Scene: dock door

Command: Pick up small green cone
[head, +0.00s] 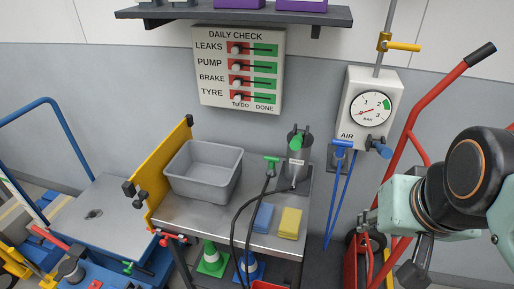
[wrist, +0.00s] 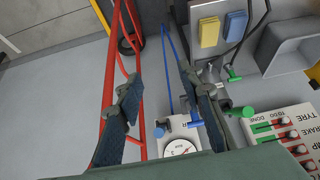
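A green traffic cone (head: 212,259) with a white band stands below the metal bench, left of a blue cone (head: 250,267) with a white band. The bench and its hoses are above and around them. My gripper (head: 388,246) is at the right in the head view, well to the right of the cones and apart from them. In the wrist view my gripper (wrist: 165,102) shows two dark fingers spread wide with nothing between them. The green cone does not show in the wrist view.
The metal bench (head: 188,217) holds a grey bin (head: 203,172), a blue sponge (head: 263,217) and a yellow sponge (head: 290,222). Black hoses hang over its front. A red hand truck (head: 419,112) and a gauge box (head: 367,108) stand near my arm. A blue cart is at left.

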